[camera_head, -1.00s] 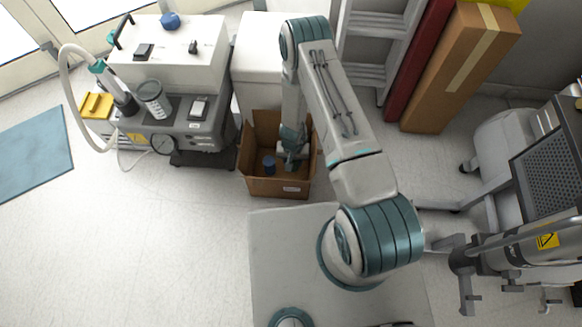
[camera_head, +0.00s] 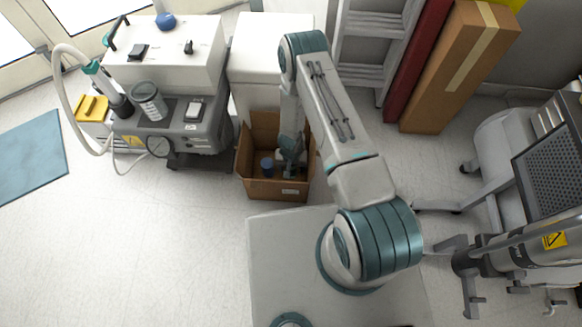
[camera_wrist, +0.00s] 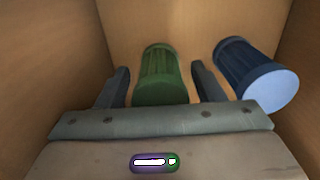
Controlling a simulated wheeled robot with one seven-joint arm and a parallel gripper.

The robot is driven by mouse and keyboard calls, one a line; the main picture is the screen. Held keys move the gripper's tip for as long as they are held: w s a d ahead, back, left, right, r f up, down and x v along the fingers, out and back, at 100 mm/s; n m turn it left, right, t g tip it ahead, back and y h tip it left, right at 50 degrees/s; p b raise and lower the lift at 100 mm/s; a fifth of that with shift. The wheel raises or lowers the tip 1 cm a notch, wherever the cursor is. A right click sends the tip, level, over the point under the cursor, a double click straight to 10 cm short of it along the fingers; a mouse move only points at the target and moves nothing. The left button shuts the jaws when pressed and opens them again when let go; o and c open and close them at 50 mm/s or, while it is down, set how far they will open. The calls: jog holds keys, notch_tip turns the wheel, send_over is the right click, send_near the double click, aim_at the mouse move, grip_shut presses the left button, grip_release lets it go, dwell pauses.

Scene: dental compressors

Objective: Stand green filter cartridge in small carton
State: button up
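The small open carton (camera_head: 262,189) stands on the floor, and my arm reaches down into it. In the wrist view my gripper (camera_wrist: 162,80) is inside the carton with its two dark fingers on either side of the green filter cartridge (camera_wrist: 160,78). Narrow gaps show between the cartridge and both fingers, so the gripper looks open around it. The cartridge appears upright; its contact with the carton floor is hard to see. In the head view my gripper (camera_head: 290,162) hides the green cartridge.
A blue cartridge (camera_wrist: 252,75) is in the carton, close to the right finger; it also shows in the head view (camera_head: 267,165). Brown carton walls (camera_wrist: 55,60) are close around the gripper. A white cabinet (camera_head: 262,60) is behind the carton, and a compressor unit (camera_head: 175,125) is on the left.

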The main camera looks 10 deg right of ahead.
notch_tip(320, 180, up, 12)
jog(key=p, duration=0.4)
jog(key=shift+r+p, duration=0.2)
jog(key=shift+p, duration=0.1)
notch_tip(320, 180, up, 28)
jog(key=w+r+n+y, duration=0.1)
jog(key=w+n+y, duration=0.1)
jog(key=s+d+r+h, duration=0.1)
jog(key=s+d+r, duration=0.3)
jog(key=s+r, duration=0.4)
jog(key=s+d+r+t+h, duration=0.1)
jog(key=s+d+r, duration=0.3)
jog(key=s+r, duration=0.5)
jog(key=shift+s+r, duration=0.25)
jog(key=shift+r, duration=0.35)
jog(key=shift+a, duration=0.1)
